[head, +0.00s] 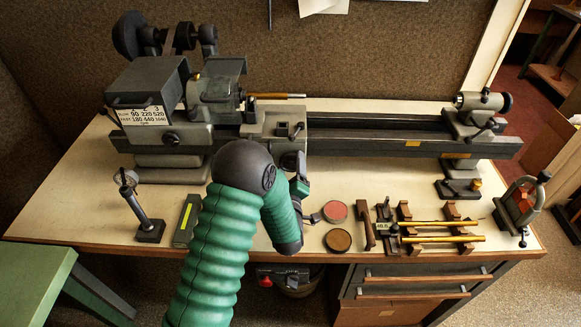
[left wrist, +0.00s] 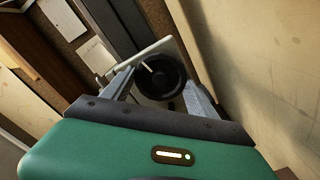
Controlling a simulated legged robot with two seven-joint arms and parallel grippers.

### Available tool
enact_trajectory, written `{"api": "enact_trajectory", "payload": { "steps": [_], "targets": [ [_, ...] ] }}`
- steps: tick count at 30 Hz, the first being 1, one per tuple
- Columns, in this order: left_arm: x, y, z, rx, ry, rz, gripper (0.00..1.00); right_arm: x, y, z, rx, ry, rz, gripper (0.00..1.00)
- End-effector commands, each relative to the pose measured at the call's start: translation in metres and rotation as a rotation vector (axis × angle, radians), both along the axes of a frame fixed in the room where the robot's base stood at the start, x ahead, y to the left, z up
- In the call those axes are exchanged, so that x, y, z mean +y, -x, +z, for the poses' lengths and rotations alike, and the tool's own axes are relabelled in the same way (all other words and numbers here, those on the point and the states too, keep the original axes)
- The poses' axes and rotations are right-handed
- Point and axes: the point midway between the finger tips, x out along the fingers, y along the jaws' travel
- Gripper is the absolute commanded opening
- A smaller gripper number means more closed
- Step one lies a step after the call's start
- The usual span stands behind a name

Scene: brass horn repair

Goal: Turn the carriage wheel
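The carriage wheel is a dark round disc (left wrist: 172,84) in the left wrist view, with a small pale pin on its face. In the head view the wheel (head: 291,161) shows on the front of the lathe carriage (head: 276,124), partly hidden by my left arm. My left gripper (head: 299,184) is just below and in front of the wheel. In the left wrist view its two fingers (left wrist: 160,88) are spread, with the wheel between and beyond their tips. Whether a finger touches the wheel cannot be told. My right gripper is out of view.
The lathe bed (head: 400,142) runs right to the tailstock (head: 475,112). A red tin (head: 335,211) and a brown tin (head: 338,240) lie right of my arm, beside a wooden rack with brass rods (head: 440,239). A dial gauge stand (head: 149,228) is left.

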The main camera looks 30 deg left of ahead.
Motion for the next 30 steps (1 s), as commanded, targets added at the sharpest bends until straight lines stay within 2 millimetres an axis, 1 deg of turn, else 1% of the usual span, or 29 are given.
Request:
{"api": "enact_trajectory", "payload": {
  "steps": [1, 7, 17, 23, 30],
  "targets": [
    [0.0, 0.0, -0.001, 0.002, 0.0, 0.001, 0.54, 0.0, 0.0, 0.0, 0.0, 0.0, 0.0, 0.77],
    [0.001, 0.001, -0.001, 0.002, 0.0, 0.002, 0.28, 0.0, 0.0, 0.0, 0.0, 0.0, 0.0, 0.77],
    [0.001, 0.001, -0.002, 0.027, -0.039, 0.003, 0.27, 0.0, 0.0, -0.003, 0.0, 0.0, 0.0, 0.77],
    [0.0, 0.001, -0.002, 0.086, -0.135, 0.003, 0.27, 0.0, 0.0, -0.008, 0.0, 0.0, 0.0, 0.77],
    [0.0, 0.001, -0.002, 0.188, -0.3, 0.005, 0.27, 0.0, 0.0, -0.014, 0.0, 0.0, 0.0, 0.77]
  ]
}}
